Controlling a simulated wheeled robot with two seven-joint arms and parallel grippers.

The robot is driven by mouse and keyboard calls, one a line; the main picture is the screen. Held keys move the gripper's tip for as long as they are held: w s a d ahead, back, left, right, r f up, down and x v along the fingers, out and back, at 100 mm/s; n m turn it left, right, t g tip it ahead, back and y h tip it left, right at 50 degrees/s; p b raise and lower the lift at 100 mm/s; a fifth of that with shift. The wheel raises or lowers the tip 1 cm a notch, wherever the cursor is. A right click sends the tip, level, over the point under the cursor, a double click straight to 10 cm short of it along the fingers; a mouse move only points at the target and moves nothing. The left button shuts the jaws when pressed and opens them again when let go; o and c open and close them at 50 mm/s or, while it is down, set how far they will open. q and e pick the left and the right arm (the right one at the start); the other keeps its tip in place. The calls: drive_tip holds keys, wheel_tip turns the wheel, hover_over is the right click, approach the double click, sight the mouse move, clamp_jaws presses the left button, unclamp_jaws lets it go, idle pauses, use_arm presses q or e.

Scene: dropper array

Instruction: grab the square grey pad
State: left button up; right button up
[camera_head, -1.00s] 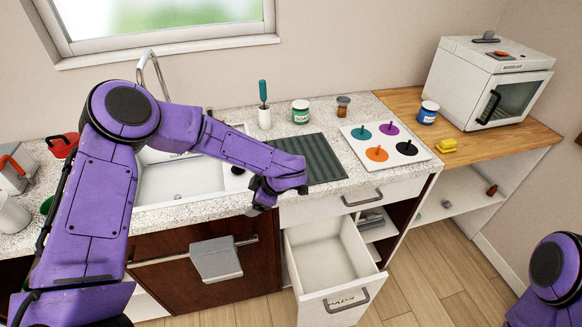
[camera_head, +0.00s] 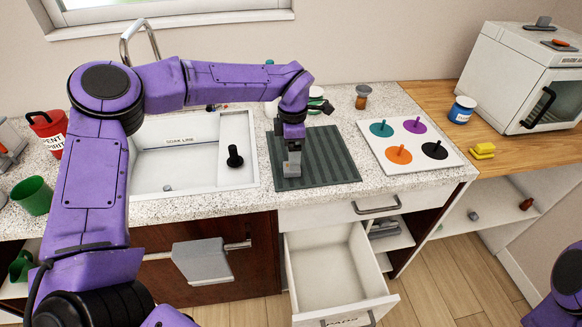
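My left gripper (camera_head: 293,160) points down over the left part of the dark striped mat (camera_head: 330,160) on the counter. A small light grey block-like shape (camera_head: 293,170) shows at its tip. I cannot tell whether this is the square grey pad or the gripper's own fingers, nor whether the fingers are open or shut. The drawer marked PADS (camera_head: 335,265) stands open below the counter and its visible inside looks empty. My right gripper is not in view; only part of my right arm shows at the lower right.
The sink (camera_head: 150,178) with a black plunger-like knob (camera_head: 235,157) lies left of the mat. A white board (camera_head: 440,160) with coloured discs lies to its right. A brown jar (camera_head: 362,96) stands behind. A grey cloth (camera_head: 202,262) hangs on the rail. Grey items (camera_head: 385,229) lie on a shelf.

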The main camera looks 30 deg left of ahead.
use_arm(q)
drive_tip(key=f, duration=0.1)
drive_tip(key=f+p, duration=0.1)
drive_tip(key=f, duration=0.1)
drive_tip(key=w+f, duration=0.1)
drive_tip(key=f, duration=0.1)
drive_tip(key=shift+a+p, duration=0.3)
drive_tip(key=shift+p, duration=0.1)
drive_tip(key=shift+f, duration=0.35)
drive_tip(key=shift+s, duration=0.25)
drive_tip(key=shift+w, duration=0.1)
drive_tip(key=c, duration=1.1)
